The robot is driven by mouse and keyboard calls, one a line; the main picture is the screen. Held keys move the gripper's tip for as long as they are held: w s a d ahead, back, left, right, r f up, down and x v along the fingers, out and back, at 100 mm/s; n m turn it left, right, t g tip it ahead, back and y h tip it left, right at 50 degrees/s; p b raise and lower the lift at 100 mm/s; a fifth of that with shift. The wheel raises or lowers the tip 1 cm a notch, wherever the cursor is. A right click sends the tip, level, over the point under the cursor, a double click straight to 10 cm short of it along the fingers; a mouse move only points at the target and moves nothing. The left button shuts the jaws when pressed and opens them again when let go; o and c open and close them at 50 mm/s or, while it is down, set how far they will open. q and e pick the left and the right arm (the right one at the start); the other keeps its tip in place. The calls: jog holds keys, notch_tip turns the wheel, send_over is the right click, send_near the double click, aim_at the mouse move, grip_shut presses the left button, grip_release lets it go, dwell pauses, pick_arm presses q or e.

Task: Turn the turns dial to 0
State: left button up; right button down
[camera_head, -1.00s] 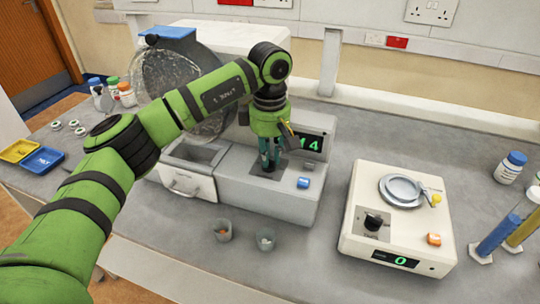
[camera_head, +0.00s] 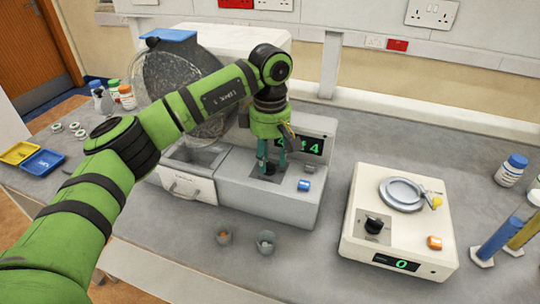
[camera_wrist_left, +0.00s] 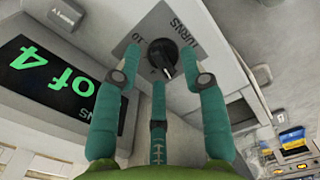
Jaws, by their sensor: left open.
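The turns dial (camera_wrist_left: 162,58) is a black knob on a grey plate marked TURNS and 10, in the left wrist view. In the head view the dial's plate (camera_head: 262,176) shows below my left gripper, on top of the grey machine (camera_head: 235,192) with the drum. My left gripper (camera_head: 269,170) is open, pointing down over the dial. In the left wrist view its teal fingers (camera_wrist_left: 160,82) stand apart around the knob; whether they touch it I cannot tell. The green display (camera_wrist_left: 47,80) reads "of 4" in the wrist view. My right gripper is not in view.
A blue button (camera_head: 304,185) sits right of the dial. A cream device (camera_head: 400,215) with its own black knob (camera_head: 373,225) and a display of 0 stands to the right. Two small cups (camera_head: 265,242) stand in front of the machine. The clear drum (camera_head: 180,88) is behind my arm.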

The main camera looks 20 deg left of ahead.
pick_arm(q)
notch_tip(320, 180, up, 12)
dwell(0.4)
